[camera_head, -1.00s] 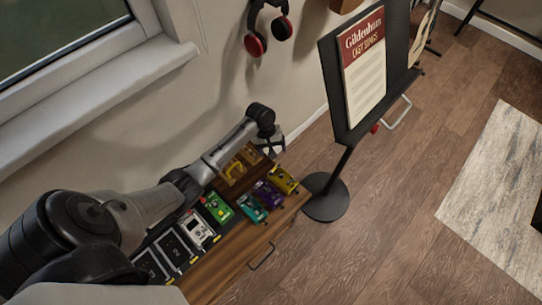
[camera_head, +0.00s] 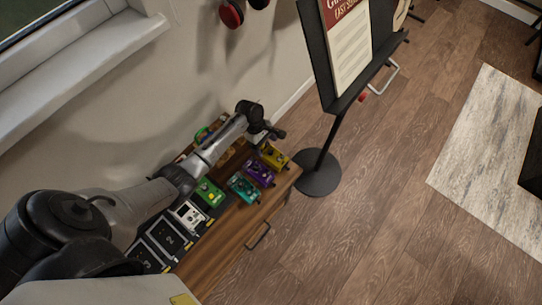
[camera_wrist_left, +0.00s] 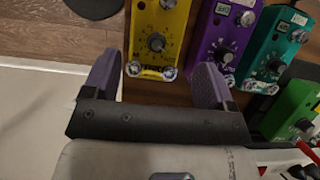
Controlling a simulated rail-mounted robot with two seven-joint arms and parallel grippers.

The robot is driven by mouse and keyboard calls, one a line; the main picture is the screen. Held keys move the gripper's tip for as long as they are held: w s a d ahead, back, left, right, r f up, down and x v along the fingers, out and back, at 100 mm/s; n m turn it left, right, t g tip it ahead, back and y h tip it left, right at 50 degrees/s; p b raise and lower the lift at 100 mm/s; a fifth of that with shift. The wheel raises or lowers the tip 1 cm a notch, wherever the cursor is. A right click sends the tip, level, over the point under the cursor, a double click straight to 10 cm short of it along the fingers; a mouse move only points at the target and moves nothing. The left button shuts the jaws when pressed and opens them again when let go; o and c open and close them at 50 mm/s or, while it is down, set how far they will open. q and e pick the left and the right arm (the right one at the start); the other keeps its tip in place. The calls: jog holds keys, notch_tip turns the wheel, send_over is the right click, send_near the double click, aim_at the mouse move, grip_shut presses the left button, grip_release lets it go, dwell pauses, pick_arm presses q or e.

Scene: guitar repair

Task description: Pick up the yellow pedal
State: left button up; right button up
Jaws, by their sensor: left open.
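The yellow pedal (camera_head: 273,156) sits at the far right end of the row of pedals on the wooden cabinet top (camera_head: 214,240). My left gripper (camera_head: 276,133) is just behind it, near the wall side, open and empty. In the left wrist view the yellow pedal (camera_wrist_left: 162,30) lies ahead of the left gripper (camera_wrist_left: 156,62), roughly in line with the gap between the two fingers. I cannot tell exactly how far above the pedal the fingers are. My right gripper is not in view.
A purple pedal (camera_head: 261,172) stands close beside the yellow one. A teal pedal (camera_head: 243,187) and a green pedal (camera_head: 209,192) follow. A black music stand (camera_head: 318,174) stands right of the cabinet. The wall is close behind my left arm.

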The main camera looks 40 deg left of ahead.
aim_at(269, 151)
pick_arm(q)
jog(key=shift+w+d+f, duration=0.1)
jog(key=shift+d+f, duration=0.15)
jog(key=shift+f, duration=0.35)
jog(key=shift+d+f+b, duration=0.1)
jog(key=shift+f+b, duration=0.35)
jog(key=shift+b, duration=0.05)
jog(key=b+x, duration=0.2)
jog(key=x, duration=0.2)
jog(key=shift+w+d+f, duration=0.1)
jog(key=shift+w+d, duration=0.05)
jog(key=shift+c, duration=0.6)
jog(key=c, duration=0.8)
